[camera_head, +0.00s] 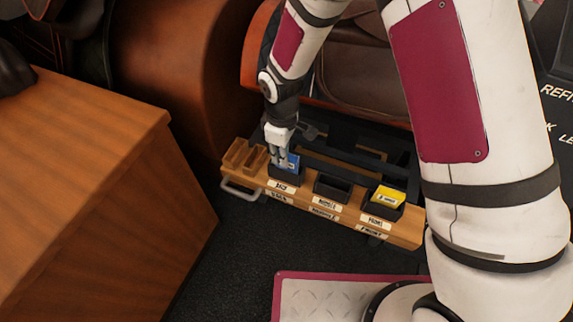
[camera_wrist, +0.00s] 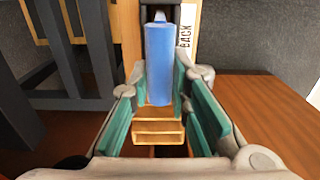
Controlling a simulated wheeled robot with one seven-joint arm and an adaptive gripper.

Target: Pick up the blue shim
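The blue shim (camera_head: 293,161) stands in the black bin (camera_head: 285,175) at the left of the row of bins. In the wrist view the blue shim (camera_wrist: 159,62) stands upright between my finger pads. My gripper (camera_head: 279,157) points down at this bin, with its fingers at the shim. In the wrist view my gripper (camera_wrist: 160,90) has one teal pad close on each side of the shim. I cannot tell whether both pads touch it. The shim's lower part is hidden in the bin in the head view.
A middle bin (camera_head: 332,188) looks empty. A right bin holds a yellow shim (camera_head: 388,196). All stand on a wooden rack (camera_head: 405,233) with slotted wood (camera_head: 243,157) at its left end. Black rails run behind. A large wooden block (camera_head: 90,170) stands left; dark floor lies in front.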

